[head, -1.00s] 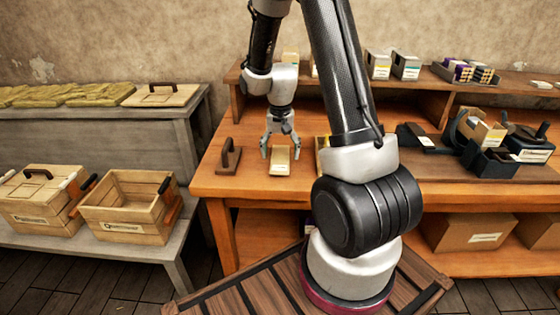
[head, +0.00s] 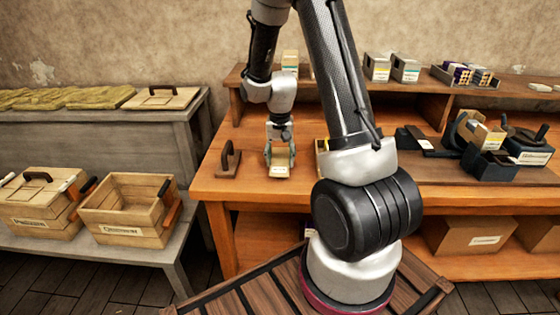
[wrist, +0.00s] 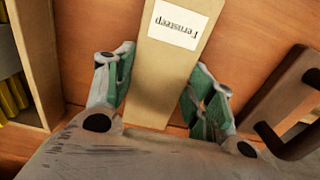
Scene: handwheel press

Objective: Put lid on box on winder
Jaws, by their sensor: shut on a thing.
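My gripper (head: 280,158) is lowered over a small pale box-like piece (head: 279,171) on the orange wooden table. In the wrist view this piece (wrist: 160,75) lies between the green finger pads and carries a white label that reads "Fernsteep" upside down. The gripper is shut on it. I cannot tell whether the piece is a box or a lid. I cannot pick out the winder for certain. A lid with a dark handle (head: 162,97) lies on the grey bench at the left.
A brown handled block (head: 229,160) stands just left of my gripper, and its handle shows in the wrist view (wrist: 285,105). Two wooden crates (head: 125,215) (head: 35,208) stand on the low bench at left. Dark equipment (head: 490,165) and small boxes occupy the table's right side.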

